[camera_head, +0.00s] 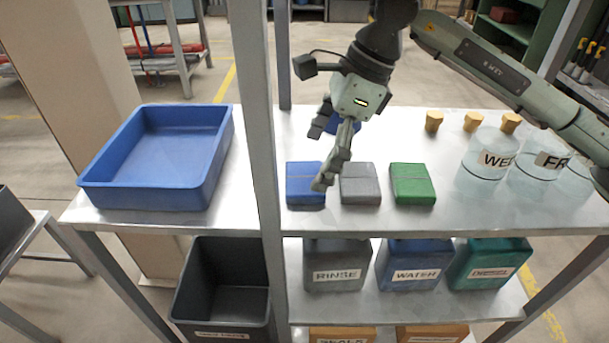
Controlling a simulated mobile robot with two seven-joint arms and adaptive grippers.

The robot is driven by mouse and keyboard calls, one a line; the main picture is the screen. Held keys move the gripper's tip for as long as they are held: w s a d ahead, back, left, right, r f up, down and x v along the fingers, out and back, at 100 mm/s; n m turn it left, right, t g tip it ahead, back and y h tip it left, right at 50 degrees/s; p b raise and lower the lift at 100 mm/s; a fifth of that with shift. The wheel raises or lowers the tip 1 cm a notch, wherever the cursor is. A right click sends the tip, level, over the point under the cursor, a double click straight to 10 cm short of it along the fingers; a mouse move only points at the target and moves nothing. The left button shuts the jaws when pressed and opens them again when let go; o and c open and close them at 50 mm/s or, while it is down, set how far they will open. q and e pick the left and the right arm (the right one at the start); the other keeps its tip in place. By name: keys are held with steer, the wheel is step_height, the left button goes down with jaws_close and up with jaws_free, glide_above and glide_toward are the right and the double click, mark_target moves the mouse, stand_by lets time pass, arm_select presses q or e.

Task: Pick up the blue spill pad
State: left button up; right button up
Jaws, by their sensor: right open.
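The blue spill pad (302,192) lies flat on the metal shelf top, at the left end of a front row with a grey pad (360,184) and a green pad (412,184). Another blue item (348,126) lies behind, partly hidden by my right gripper, so I cannot tell its full shape. My right gripper (319,160) is open and empty, pointing down above the shelf. Its nearer finger overlaps the right edge of the front blue pad in the picture; I cannot tell whether it touches. My left gripper is not in view.
A grey upright post (256,130) stands just left of the pads. A blue tray (205,178) sits left of it. Clear jars (484,160) and cork stoppers (433,121) stand to the right. Labelled containers (337,266) and a dark bin (222,300) are below.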

mark_target(305, 176)
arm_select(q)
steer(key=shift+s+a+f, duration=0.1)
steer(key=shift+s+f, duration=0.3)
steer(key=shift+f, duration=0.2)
arm_select(e)
steer(key=shift+x, duration=1.5)
steer(key=shift+c, duration=0.2)
steer(key=c, duration=1)
steer(key=shift+o, duration=0.2)
steer(key=shift+r, duration=0.15)
